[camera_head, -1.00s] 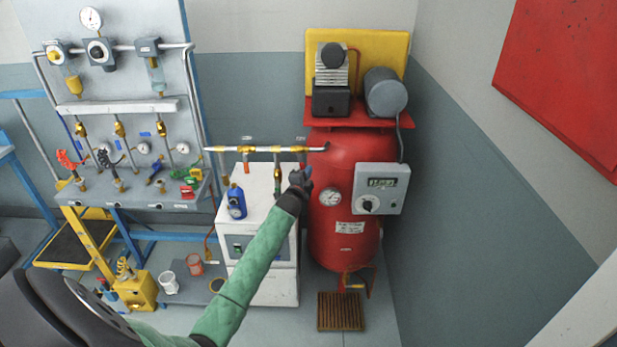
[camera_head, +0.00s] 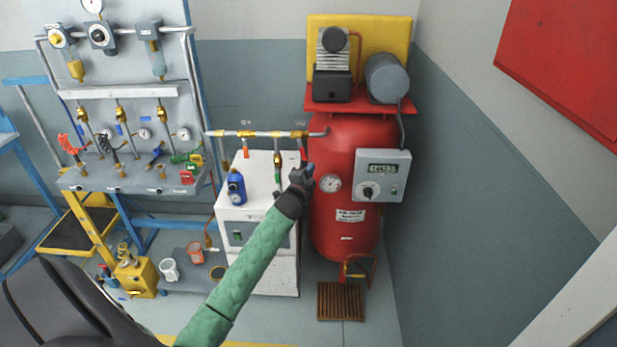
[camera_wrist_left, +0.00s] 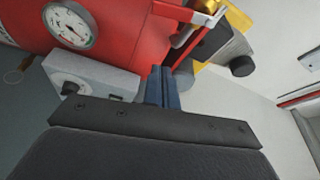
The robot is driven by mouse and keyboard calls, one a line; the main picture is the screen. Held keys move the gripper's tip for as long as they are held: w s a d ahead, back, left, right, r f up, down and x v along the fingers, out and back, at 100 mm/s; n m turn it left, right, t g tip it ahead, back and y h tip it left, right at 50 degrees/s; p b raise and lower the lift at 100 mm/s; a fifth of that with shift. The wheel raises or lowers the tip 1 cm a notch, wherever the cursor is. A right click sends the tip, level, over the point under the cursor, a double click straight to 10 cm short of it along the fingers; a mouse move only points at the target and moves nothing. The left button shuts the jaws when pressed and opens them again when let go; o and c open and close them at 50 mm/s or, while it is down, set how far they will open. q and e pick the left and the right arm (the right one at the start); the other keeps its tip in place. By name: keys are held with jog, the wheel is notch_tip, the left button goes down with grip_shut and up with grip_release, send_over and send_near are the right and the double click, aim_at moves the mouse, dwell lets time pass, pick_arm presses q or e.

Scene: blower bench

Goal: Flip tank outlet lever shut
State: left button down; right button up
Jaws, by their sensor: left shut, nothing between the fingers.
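The red tank (camera_head: 345,230) stands upright in the head view, with a pipe (camera_head: 262,134) running left from its upper side. Small valves sit along this pipe. A red lever (camera_head: 303,152) hangs down from the valve nearest the tank, and I take it for the outlet lever. My left gripper (camera_head: 308,170) is shut and empty just below this lever, in front of the tank's left side. I cannot tell if they touch. In the left wrist view the shut blue-grey fingers (camera_wrist_left: 162,80) point toward the tank's top. My right gripper is out of view.
A pressure gauge (camera_head: 331,183) and a grey control box (camera_head: 381,176) are mounted on the tank close to the gripper. A white cabinet (camera_head: 262,225) with a blue bottle (camera_head: 236,187) on top stands to the left. Open floor lies right of the tank.

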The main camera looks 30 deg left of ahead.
pick_arm(q)
jog(key=shift+s+d, duration=0.1)
jog(key=shift+s, duration=0.6)
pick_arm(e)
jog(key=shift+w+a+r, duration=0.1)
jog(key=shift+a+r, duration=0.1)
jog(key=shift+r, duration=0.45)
pick_arm(q)
jog(key=shift+f+n, duration=0.1)
jog(key=shift+n, duration=0.2)
